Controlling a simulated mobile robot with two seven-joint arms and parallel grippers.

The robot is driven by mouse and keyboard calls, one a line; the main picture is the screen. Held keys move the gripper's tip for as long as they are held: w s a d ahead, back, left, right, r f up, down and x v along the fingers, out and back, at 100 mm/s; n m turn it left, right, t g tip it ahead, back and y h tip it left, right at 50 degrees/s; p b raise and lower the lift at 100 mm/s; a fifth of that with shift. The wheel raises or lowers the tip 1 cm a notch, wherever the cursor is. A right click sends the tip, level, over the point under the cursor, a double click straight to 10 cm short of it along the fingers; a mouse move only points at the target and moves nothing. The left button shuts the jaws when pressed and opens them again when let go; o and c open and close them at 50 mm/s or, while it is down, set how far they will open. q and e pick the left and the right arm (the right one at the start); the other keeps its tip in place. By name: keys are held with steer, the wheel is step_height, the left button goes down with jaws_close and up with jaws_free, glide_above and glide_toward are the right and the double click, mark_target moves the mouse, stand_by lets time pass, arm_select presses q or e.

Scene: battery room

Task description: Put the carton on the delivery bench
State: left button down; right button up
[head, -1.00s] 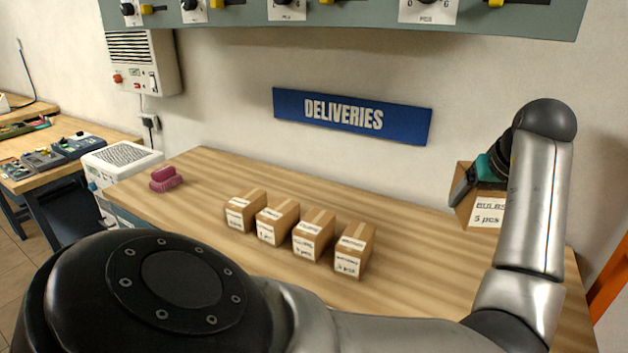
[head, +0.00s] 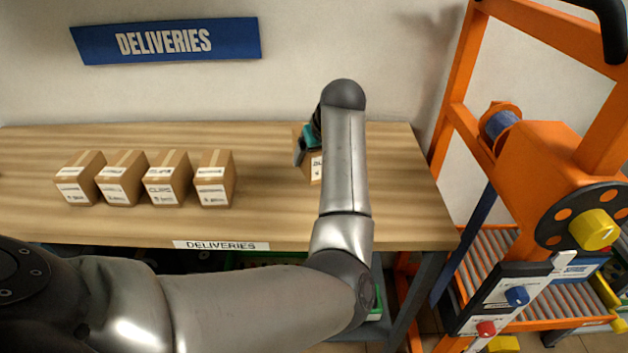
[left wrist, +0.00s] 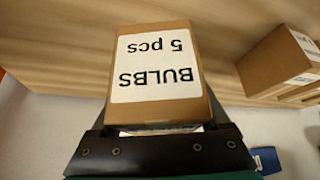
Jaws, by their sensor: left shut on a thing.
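The carton (head: 316,169) is a brown box with a white label. In the left wrist view the carton (left wrist: 160,70) shows the label "BULBS 5 pcs", upside down in the picture. My left gripper (head: 304,150) is shut on it, with a finger on either side in the wrist view. The carton is over the right part of the wooden delivery bench (head: 270,215). My forearm hides part of it in the head view, and I cannot tell whether its underside touches the bench top. My right gripper is not in view.
Several similar cartons (head: 168,180) stand in a row on the bench, left of the held one. A blue "DELIVERIES" sign (head: 165,40) hangs on the wall behind. An orange frame machine (head: 545,180) stands right of the bench. Bench top is clear between the row and the held carton.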

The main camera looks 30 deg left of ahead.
mark_target(315, 188)
arm_select(q)
step_height(315, 188, down, 6)
steer(key=shift+b, duration=0.8)
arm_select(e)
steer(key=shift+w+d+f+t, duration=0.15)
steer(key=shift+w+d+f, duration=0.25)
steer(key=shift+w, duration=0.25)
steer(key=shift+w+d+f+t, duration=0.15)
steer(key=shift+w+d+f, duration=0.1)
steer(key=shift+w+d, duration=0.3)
